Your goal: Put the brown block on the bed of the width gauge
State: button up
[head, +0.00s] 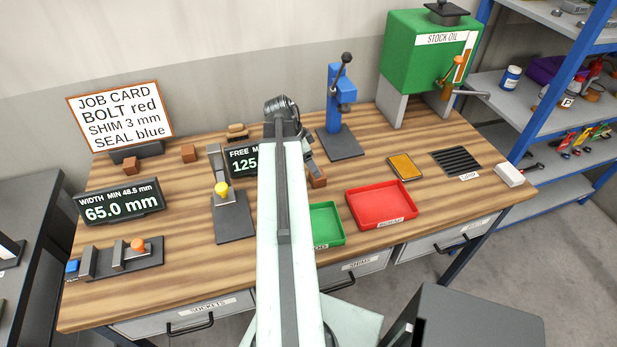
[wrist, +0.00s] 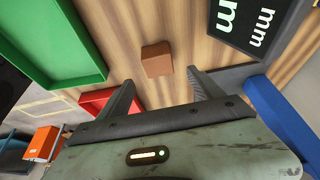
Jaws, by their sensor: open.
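A brown block (head: 317,178) lies on the bench just right of my arm in the head view, partly hidden by it. In the wrist view a brown block (wrist: 157,59) lies just beyond the fingertips, between their lines. My gripper (wrist: 160,82) is open and empty, with the block apart from both fingers. In the head view my gripper is mostly hidden behind my arm. The width gauge (head: 115,258) is at the front left, with an orange knob and a blue end. Its display (head: 120,203) reads 65.0 mm, with a minimum of 48.5 mm.
Other brown blocks (head: 188,153) lie at the back left. A yellow-knobbed gauge (head: 233,218) stands between the width gauge and my arm. A green tray (head: 327,225), red tray (head: 381,205) and blue press (head: 340,100) are near the block.

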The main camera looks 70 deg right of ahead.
jog(key=shift+w+b+x, duration=0.2)
jog(key=shift+b+x, duration=0.85)
jog(key=shift+x, duration=0.15)
jog(key=b+x, duration=0.1)
jog(key=x, duration=0.1)
jog(key=b+x, duration=0.1)
jog(key=b, duration=0.1)
jog(key=b+x, duration=0.2)
jog(key=shift+a+f, duration=0.2)
jog(key=shift+f, duration=0.2)
jog(key=shift+r, duration=0.15)
grip_shut()
